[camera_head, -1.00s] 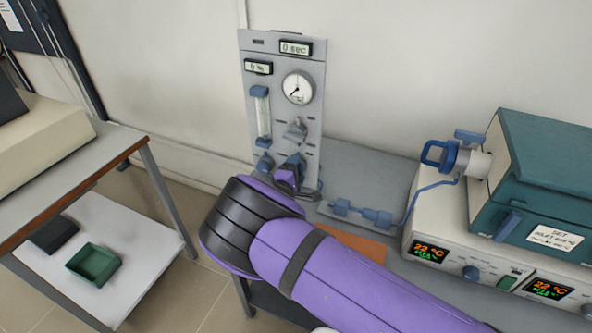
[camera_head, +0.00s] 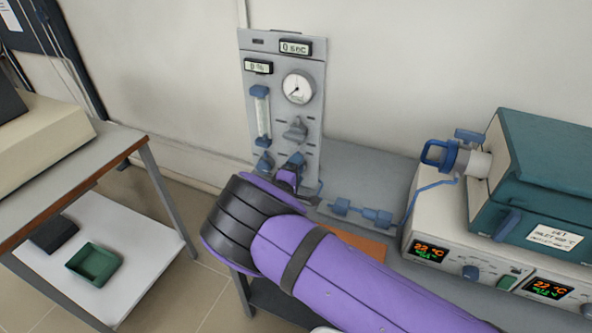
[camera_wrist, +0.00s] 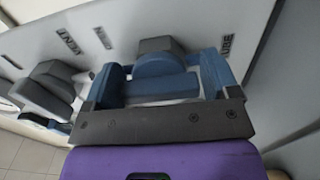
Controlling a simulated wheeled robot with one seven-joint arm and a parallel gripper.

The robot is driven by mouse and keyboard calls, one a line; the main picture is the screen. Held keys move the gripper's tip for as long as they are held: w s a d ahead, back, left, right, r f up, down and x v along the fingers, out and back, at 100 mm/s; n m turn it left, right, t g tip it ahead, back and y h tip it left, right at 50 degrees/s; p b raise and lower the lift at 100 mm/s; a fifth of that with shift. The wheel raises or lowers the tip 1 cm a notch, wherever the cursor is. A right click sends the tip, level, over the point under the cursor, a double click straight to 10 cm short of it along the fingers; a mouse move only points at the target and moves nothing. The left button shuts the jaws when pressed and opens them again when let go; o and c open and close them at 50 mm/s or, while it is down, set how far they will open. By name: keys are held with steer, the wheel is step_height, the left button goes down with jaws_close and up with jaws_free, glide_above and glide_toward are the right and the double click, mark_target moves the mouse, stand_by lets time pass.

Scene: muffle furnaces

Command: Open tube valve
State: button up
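The tube valve (camera_wrist: 160,87) is a blue handle on the grey panel, near a label that reads TUBE. In the head view my gripper (camera_head: 290,172) is at the lower right of the panel and largely covers this valve. In the wrist view my gripper (camera_wrist: 162,82) has one blue finger on each side of the blue handle, which nearly fills the space between them. Whether the fingers press on it cannot be told.
The upright panel (camera_head: 275,75) carries a round gauge (camera_head: 298,87), a flow tube (camera_head: 262,115) and a grey knob (camera_head: 295,130). A teal furnace (camera_head: 540,180) with a blue-handled fitting stands to the right. A side table (camera_head: 85,165) stands to the left.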

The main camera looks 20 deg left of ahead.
steer(key=shift+o, duration=1.1)
steer(key=s, duration=1)
steer(key=shift+s+a, duration=0.35)
steer(key=shift+a, duration=0.05)
